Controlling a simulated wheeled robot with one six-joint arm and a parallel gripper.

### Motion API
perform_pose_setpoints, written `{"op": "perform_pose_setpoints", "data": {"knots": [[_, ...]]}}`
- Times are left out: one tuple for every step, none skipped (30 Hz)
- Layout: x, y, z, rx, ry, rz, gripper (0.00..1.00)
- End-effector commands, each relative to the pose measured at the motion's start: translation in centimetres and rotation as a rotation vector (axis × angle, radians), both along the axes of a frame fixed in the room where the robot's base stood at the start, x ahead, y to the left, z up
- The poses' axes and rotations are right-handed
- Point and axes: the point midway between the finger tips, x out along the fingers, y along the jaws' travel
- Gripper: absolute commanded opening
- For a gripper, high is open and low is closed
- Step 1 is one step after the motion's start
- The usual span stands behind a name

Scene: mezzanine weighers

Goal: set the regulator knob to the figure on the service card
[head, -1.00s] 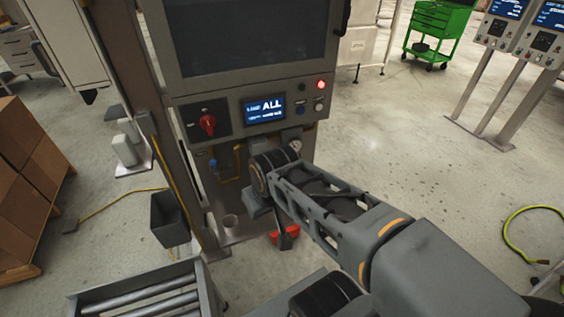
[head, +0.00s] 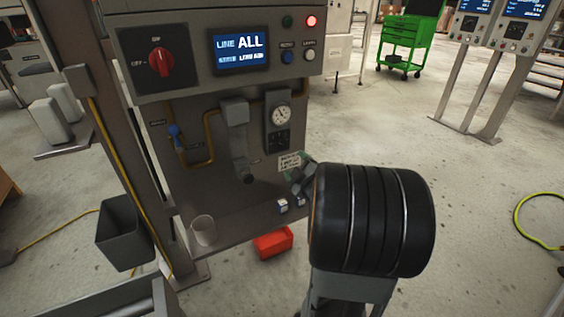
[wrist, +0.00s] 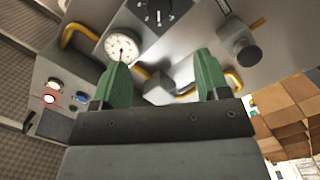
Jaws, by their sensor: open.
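A black knob with a pale pointer, seemingly the regulator knob (head: 278,141), sits directly under a round white gauge (head: 281,115) on the machine's lower panel. In the wrist view, the knob (wrist: 153,11) is at the top edge, partly cut off, with the gauge (wrist: 122,47) below it. A small white card (head: 289,161) is below the gauge plate; its writing is too small to read. My gripper (wrist: 163,68) is open and empty, its green fingers apart and clear of the knob. In the head view, my arm hides most of it.
A grey fitting (head: 235,112) with a dark end stands out left of the gauge. A blue valve handle (head: 173,136) and yellow pipes are further left. A red rotary switch (head: 160,62) and lit screen (head: 240,51) are above. A cup (head: 203,231) stands on the ledge.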

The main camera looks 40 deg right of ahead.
Motion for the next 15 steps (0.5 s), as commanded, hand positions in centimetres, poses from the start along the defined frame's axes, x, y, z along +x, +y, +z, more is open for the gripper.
{"op": "perform_pose_setpoints", "data": {"knots": [[-0.1,-0.3,-0.9,-0.012,-0.013,0.005,0.69],[-0.1,-0.4,-1.0,-0.019,-0.019,0.009,0.69],[0.0,-0.5,-1.0,-0.026,-0.028,0.014,0.69],[0.1,-0.5,-1.0,-0.030,-0.033,0.016,0.69],[0.4,-0.6,-1.1,-0.032,-0.035,0.018,0.69],[0.8,-0.7,-1.1,-0.035,-0.037,0.021,0.69],[1.2,-0.8,-1.1,-0.036,-0.039,0.022,0.69],[1.7,-0.9,-1.0,-0.037,-0.040,0.022,0.69],[2.4,-1.0,-1.0,-0.036,-0.040,0.023,0.69],[2.9,-1.1,-1.0,-0.036,-0.040,0.023,0.69],[3.5,-1.3,-1.0,-0.036,-0.040,0.023,0.69],[4.3,-1.4,-1.1,-0.035,-0.039,0.022,0.69],[4.9,-1.5,-1.0,-0.036,-0.040,0.023,0.69],[5.5,-1.7,-1.1,-0.035,-0.039,0.023,0.69],[6.2,-1.9,-1.0,-0.035,-0.039,0.022,0.69]]}}
